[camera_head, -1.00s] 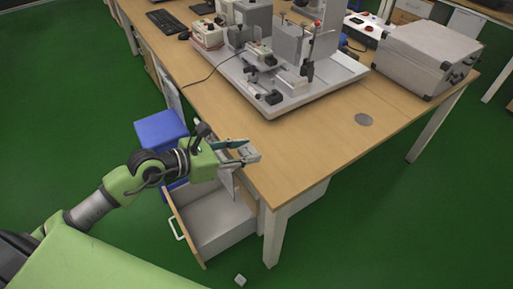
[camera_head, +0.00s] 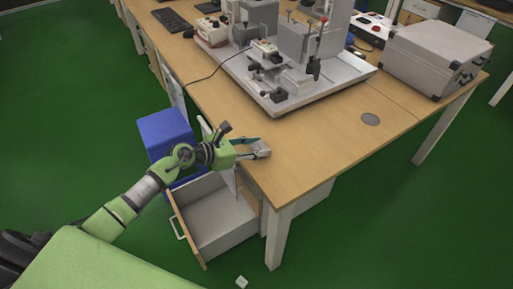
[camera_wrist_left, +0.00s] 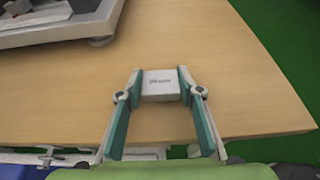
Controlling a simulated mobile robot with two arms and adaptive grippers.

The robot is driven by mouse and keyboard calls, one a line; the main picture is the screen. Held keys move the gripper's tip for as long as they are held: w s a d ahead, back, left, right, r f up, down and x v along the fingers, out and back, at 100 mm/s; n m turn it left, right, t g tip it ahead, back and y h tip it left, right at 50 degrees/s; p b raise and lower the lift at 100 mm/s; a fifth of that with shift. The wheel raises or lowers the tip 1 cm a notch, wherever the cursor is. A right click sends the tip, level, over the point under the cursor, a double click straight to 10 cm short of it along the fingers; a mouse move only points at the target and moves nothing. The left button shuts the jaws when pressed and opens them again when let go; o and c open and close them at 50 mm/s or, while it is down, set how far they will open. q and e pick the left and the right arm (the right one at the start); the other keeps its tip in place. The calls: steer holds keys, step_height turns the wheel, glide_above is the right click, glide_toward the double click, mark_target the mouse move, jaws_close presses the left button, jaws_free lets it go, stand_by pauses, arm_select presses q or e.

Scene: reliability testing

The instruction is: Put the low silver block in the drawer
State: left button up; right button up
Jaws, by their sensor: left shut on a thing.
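My left gripper (camera_head: 258,149) is over the near-left edge of the wooden table, above and to the right of the open drawer. It is shut on a small silver block (camera_wrist_left: 160,86). In the left wrist view, the block sits between the tips of the two green-lined fingers, with dark print on it. Whether the block touches the tabletop is hard to tell. The drawer (camera_head: 178,222) is pulled out under the table, and its grey interior looks empty where visible.
The wooden table (camera_head: 330,150) carries a machine on a grey base plate (camera_head: 275,107) and a silver case (camera_head: 437,55). A blue bin (camera_head: 165,130) stands behind the drawer. The tabletop's near part is clear.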

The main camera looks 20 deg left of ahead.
arm_select(q)
steer(key=shift+f, duration=0.2)
steer(key=shift+f, duration=0.15)
steer(key=o, duration=1.1)
steer(key=shift+o, duration=0.2)
